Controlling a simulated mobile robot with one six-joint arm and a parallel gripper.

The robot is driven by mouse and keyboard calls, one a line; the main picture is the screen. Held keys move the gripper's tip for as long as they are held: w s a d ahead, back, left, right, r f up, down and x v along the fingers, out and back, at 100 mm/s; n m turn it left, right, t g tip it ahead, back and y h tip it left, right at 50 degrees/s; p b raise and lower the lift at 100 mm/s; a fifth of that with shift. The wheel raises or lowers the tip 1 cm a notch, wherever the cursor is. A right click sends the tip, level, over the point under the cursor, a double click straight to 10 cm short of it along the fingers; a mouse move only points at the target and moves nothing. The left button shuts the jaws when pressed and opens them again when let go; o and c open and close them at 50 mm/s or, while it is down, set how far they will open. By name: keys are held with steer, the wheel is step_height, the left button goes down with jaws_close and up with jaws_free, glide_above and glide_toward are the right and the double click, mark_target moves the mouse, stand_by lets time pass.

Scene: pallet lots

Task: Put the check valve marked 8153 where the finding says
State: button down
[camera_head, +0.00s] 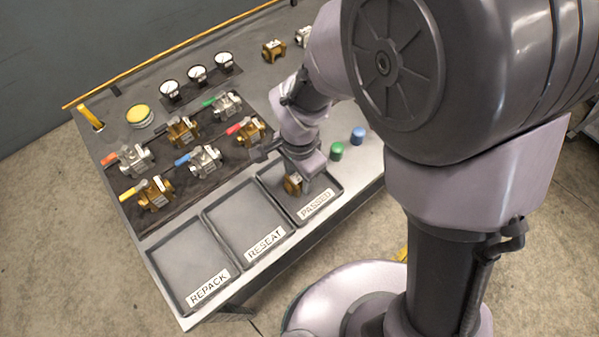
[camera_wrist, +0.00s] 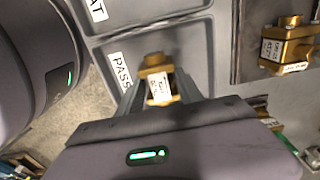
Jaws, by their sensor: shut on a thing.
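My gripper (camera_head: 303,178) is shut on a brass check valve (camera_head: 293,184) with a white tag. It holds the valve over or in the PASSED tray (camera_head: 331,186); I cannot tell whether the valve touches the tray floor. In the wrist view the brass valve (camera_wrist: 157,76) sits between the fingers, with its tag facing the camera; the tag's writing is too small to read. The RESEAT tray (camera_head: 215,222) and the REPACK tray (camera_head: 165,262) are empty. No finding text is readable in these views.
Three gauges (camera_head: 197,74) stand behind. A green cap (camera_head: 337,151) and a blue cap (camera_head: 358,135) stand right of the PASSED tray. Another brass valve (camera_head: 273,49) is at the back.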

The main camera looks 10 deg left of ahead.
steer(key=c, duration=0.8)
jaws_free()
steer(key=shift+o, duration=0.2)
step_height(320, 180, up, 12)
steer(key=p, duration=0.5)
steer(key=s+d+r+n+t+y, duration=0.1)
steer(key=s+d+r+n+t, duration=0.1)
steer(key=d+r, duration=0.5)
steer(key=s+d+r+n+t+y, duration=0.1)
steer(key=s+d+r+t, duration=0.2)
steer(key=s+d+r, duration=0.2)
steer(key=d+r, duration=0.3)
steer(key=d, duration=0.1)
steer(key=shift+d+n+t, duration=0.15)
steer(key=shift+n+t, duration=0.25)
step_height(320, 180, down, 2)
steer(key=shift+s+f+b, duration=0.1)
steer(key=shift+f+b, duration=0.15)
steer(key=shift+b, duration=0.95)
